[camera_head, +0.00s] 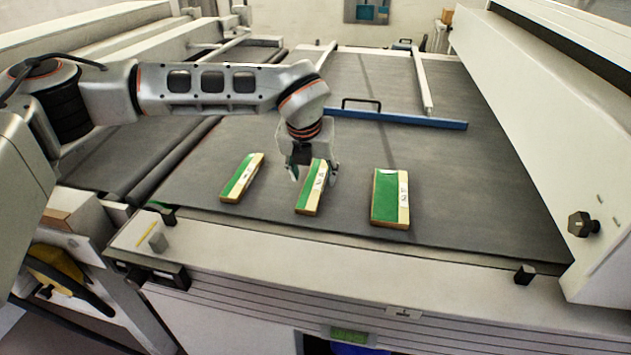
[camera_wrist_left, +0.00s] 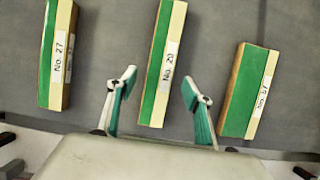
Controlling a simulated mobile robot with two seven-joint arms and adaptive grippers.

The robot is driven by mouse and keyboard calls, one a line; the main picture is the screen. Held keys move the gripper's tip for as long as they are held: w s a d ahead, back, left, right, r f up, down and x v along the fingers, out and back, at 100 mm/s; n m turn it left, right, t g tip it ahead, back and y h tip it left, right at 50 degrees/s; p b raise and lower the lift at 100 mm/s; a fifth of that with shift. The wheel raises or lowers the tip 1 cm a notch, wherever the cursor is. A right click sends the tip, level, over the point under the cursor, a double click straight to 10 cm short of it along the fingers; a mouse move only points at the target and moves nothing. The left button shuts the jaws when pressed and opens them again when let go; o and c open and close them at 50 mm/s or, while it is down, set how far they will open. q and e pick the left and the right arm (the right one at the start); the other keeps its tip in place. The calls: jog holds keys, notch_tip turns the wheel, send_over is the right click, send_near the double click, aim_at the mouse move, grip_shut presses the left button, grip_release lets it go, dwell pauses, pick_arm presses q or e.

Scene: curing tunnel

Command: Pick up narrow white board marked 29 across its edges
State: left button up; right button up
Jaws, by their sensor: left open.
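Three flat green-and-cream boards with white labels lie in a row on the dark belt. The middle board (camera_head: 307,201) is narrow; its label in the left wrist view (camera_wrist_left: 155,95) seems to read No. 29, though the last digit is blurred. The left board (camera_head: 240,178), also in the wrist view (camera_wrist_left: 56,55), reads No. 27. The right board (camera_head: 388,199) is wider; its label in the wrist view (camera_wrist_left: 243,100) is hard to read. My left gripper (camera_head: 313,174) is open, fingers on either side of the middle board, with gaps. Whether the tips are below its top is unclear. My right gripper is out of view.
A blue bar (camera_head: 400,119) with a black handle lies across the dark belt (camera_head: 480,190) behind the boards. A white rail (camera_head: 424,85) runs farther back. A large pale housing (camera_head: 560,130) rises at right.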

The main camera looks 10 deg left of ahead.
aim_at(315, 181)
pick_arm(q)
jog(key=x, duration=0.2)
jog(key=shift+w+f, duration=0.1)
jog(key=shift+f, duration=0.15)
jog(key=c, duration=1.2)
jog(key=shift+r, duration=0.1)
